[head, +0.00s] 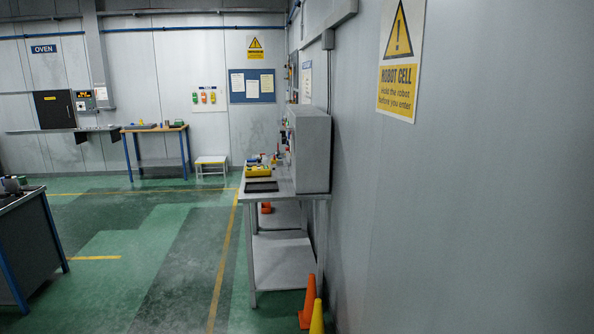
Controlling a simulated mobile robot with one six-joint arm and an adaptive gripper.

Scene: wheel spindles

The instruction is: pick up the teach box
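I cannot tell for sure which thing is the teach box. On the grey workbench (283,190) along the right wall sits a small yellow piece (257,171), with several small coloured items behind it, too small to make out. A flat black tray or mat (261,187) lies in front of the yellow piece, near the bench's front edge. My gripper does not show in this view.
A grey cabinet (315,150) stands on the bench's right side. Orange (308,303) and yellow (317,320) cones stand at its near right leg. A dark bench (30,240) is at left, a blue-legged table (157,130) and step stool (212,166) at back. Green floor between is clear.

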